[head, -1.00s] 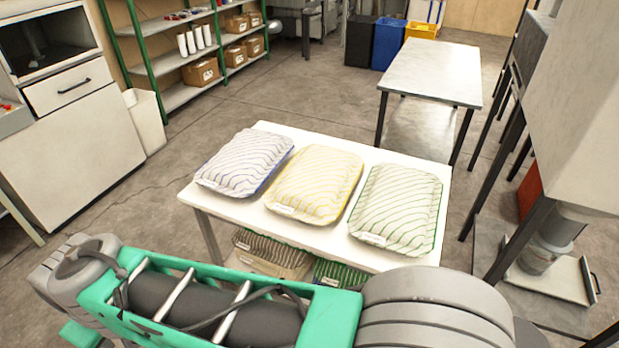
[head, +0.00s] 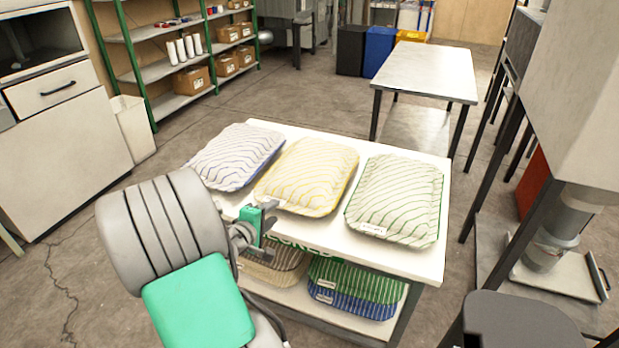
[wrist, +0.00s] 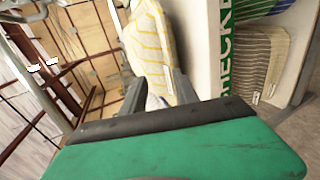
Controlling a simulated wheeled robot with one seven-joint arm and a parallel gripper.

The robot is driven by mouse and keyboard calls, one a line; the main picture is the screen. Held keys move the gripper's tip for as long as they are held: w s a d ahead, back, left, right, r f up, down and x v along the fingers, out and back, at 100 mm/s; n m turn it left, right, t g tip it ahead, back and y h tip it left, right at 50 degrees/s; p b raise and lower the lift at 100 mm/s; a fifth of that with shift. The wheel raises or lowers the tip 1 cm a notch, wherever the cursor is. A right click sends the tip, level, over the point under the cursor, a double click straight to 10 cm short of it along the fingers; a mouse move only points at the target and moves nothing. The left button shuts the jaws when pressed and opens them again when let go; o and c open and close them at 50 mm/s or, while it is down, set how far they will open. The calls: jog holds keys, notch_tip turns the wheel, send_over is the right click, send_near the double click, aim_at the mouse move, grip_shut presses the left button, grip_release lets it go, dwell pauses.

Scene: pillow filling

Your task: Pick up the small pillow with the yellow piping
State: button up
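The pillow with yellow piping (head: 308,175), pale with yellow wavy stripes, lies flat in the middle of the white table's top (head: 290,240), between two others. It also shows at the top of the wrist view (wrist: 150,38), beyond my fingers. My gripper (head: 270,208) is at the table's front edge, close to the pillow's near left side. In the wrist view my gripper (wrist: 159,77) has its two dark fingers apart with nothing visible held between them. I cannot tell whether a finger touches the pillow. My wrist hides part of the table edge.
A blue-piped pillow (head: 236,157) lies left and a green-piped pillow (head: 397,200) lies right on the table. More pillows (head: 352,290) lie on the lower shelf. A grey machine (head: 585,100) stands at right. A bare table (head: 428,75) stands behind.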

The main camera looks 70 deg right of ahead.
aim_at(284, 209)
jog(key=b+x, duration=0.1)
jog(key=x, duration=0.2)
jog(key=f+b+x, duration=0.1)
jog(key=x, duration=0.2)
jog(key=f+b+x, duration=0.1)
jog(key=x, duration=0.2)
jog(key=shift+a, duration=0.4)
jog(key=shift+d+f, duration=0.1)
jog(key=shift+d, duration=0.4)
jog(key=shift+c, duration=0.5)
jog(key=shift+a, duration=0.1)
grip_shut()
jog(key=shift+f, duration=0.1)
